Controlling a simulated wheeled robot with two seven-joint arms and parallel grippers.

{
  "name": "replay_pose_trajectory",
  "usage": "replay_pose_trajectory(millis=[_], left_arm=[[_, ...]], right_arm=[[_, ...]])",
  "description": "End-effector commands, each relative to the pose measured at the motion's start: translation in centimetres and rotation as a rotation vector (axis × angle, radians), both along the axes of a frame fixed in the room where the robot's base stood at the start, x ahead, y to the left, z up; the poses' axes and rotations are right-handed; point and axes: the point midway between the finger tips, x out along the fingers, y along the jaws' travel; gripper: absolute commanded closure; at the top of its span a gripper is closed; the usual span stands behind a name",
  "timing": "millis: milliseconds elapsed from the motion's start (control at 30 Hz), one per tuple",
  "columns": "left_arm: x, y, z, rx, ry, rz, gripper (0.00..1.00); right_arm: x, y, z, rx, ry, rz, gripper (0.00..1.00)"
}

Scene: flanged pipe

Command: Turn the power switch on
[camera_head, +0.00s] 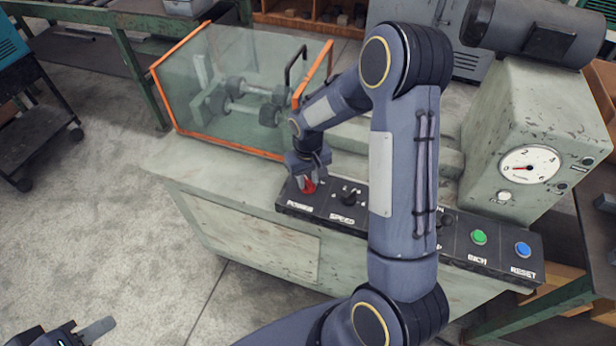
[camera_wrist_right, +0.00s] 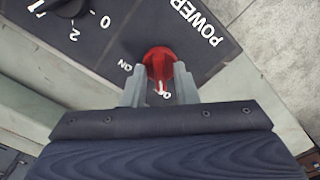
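The power switch is a red rotary knob (camera_head: 309,186) at the left end of the black control panel (camera_head: 340,214), near the label POWER. In the right wrist view the red knob (camera_wrist_right: 159,62) has ON lettering to its left and a partly hidden label starting with O below it. Its white mark points down towards that lower label. My right gripper (camera_wrist_right: 160,72) has one finger on each side of the knob, very close to it; I cannot tell whether they press on it. My left gripper (camera_head: 85,332) is partly cut off at the bottom left, away from the panel.
The panel also has a black speed knob (camera_head: 349,195), a green button (camera_head: 479,237) and a blue button (camera_head: 522,249). A clear guard with orange edges (camera_head: 230,85) stands behind. A gauge (camera_head: 530,165) is at the right. My right arm hides the panel's middle.

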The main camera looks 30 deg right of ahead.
Motion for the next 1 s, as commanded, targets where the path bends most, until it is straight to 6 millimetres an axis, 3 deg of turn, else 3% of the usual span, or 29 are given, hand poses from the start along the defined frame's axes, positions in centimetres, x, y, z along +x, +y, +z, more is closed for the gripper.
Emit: replay_pose_trajectory(millis=[33,200,667,1000], left_arm=[[0.0,0.0,0.0,0.0,0.0,0.0,0.64],[0.0,0.0,0.0,0.0,0.0,0.0,0.64],[0.0,0.0,-0.7,0.0,0.0,0.0,0.64],[0.0,0.0,-2.3,0.0,0.0,0.0,0.64]], right_arm=[[0.0,0.0,0.0,0.0,0.0,0.0,0.8],[0.0,0.0,0.0,0.0,0.0,0.0,1.0],[0.0,0.1,-0.1,0.0,0.0,-0.071,1.0],[0.1,0.0,-0.1,-0.003,0.0,-0.334,1.0]])
